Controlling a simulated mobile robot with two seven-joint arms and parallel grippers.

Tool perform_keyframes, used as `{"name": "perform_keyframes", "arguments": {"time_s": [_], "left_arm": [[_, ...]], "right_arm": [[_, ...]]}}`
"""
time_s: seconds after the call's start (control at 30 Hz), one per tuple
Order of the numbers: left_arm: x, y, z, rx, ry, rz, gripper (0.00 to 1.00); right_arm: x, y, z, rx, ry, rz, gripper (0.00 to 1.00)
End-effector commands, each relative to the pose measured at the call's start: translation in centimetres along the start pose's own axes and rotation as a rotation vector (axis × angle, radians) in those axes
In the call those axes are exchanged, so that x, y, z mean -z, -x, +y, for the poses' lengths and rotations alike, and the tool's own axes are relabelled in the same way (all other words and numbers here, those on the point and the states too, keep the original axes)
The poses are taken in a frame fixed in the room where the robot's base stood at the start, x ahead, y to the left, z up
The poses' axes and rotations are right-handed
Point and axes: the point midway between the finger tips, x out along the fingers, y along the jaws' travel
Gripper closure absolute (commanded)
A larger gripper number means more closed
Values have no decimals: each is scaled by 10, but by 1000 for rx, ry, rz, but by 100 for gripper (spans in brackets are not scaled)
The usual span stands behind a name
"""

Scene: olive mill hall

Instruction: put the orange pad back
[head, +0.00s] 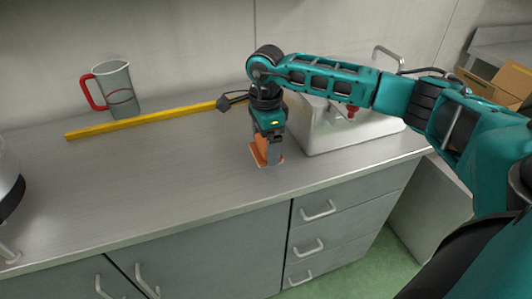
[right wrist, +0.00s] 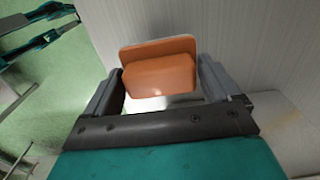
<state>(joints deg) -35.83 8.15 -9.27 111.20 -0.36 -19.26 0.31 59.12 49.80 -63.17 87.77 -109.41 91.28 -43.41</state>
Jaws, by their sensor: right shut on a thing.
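The orange pad (head: 266,153) is an orange block with a thin, wider plate along its bottom. My right gripper (head: 268,142) is shut on it and points down over the grey worktop (head: 180,170), left of the white sink. The pad's plate is at or just above the worktop; I cannot tell whether it touches. In the right wrist view the pad (right wrist: 159,75) sits between the two fingers of my right gripper (right wrist: 160,88). My left gripper is not in view.
A yellow bar (head: 150,121) lies along the back of the worktop. A clear jug with a red handle (head: 119,92) stands behind it. The white sink (head: 325,137) is to the right.

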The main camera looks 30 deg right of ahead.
Motion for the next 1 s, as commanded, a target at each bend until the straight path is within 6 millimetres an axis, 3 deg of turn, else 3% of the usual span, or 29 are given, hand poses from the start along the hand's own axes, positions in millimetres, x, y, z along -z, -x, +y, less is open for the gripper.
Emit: {"name": "perform_keyframes", "arguments": {"time_s": [0.23, 0.63, 0.67, 0.7, 0.77, 1.0], "left_arm": [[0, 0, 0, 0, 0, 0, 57], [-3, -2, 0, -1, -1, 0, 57], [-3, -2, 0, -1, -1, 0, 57], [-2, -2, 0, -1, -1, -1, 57], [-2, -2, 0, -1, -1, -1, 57], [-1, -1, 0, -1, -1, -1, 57]], "right_arm": [[0, -36, 1, -4, -1, 2, 39], [0, -43, 0, -1, 0, 1, 39], [0, -42, 0, -1, 0, 1, 8], [0, -42, 0, -1, 0, 1, 5], [0, -42, 1, -2, 0, 1, 0], [0, -40, 1, -2, 0, 1, 0]]}}
